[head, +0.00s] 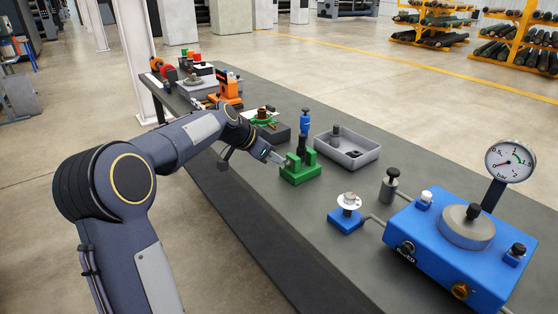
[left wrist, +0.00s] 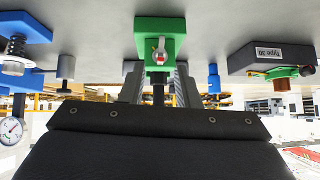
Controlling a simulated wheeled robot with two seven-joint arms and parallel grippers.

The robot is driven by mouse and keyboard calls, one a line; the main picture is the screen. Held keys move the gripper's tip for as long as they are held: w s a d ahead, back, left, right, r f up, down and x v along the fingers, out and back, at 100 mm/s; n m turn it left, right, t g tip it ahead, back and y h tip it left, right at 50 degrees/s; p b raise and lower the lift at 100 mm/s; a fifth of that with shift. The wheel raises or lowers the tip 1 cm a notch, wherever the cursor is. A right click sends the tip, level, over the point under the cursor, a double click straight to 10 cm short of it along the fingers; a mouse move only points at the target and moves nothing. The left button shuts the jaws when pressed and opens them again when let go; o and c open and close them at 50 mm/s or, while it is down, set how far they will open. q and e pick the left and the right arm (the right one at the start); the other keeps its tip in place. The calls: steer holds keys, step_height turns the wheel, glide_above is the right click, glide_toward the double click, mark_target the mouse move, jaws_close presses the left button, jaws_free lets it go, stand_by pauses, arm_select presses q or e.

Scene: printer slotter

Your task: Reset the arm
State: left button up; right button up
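My left arm reaches in from the left in the head view. Its gripper (head: 274,157) is just left of a green fixture (head: 300,170) on the table, which has a black upright part (head: 302,145). In the left wrist view, which looks upside down, the fingers of my left gripper (left wrist: 158,84) stand apart. The green fixture (left wrist: 160,30) appears beyond and between them, with a silver and red knob on its face. Nothing looks gripped. My right gripper is not in view.
A long grey table (head: 255,208) holds a grey tray (head: 346,152), a blue bottle-like part (head: 305,122), a small blue stand (head: 346,221) and a blue device with a gauge (head: 455,245). A black box with a green part (head: 265,120) and orange tools (head: 228,88) lie farther back.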

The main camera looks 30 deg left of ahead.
arm_select(q)
steer(key=shift+v, duration=1.2)
steer(key=s+d+r+n+g+p, duration=0.1)
steer(key=s+d+r+n+p, duration=0.35)
steer(key=s+d, duration=0.85)
steer(key=s+d+f+n+g+p, duration=0.1)
steer(key=s+d+f+p, duration=0.1)
steer(key=s, duration=0.8)
steer(key=s+d+f+n+g+h+p, duration=0.1)
steer(key=s+d+f+p, duration=0.1)
steer(key=s, duration=0.8)
steer(key=d+p, duration=0.1)
steer(key=d, duration=0.1)
steer(key=shift+d+f, duration=0.35)
steer(key=shift+d, duration=0.05)
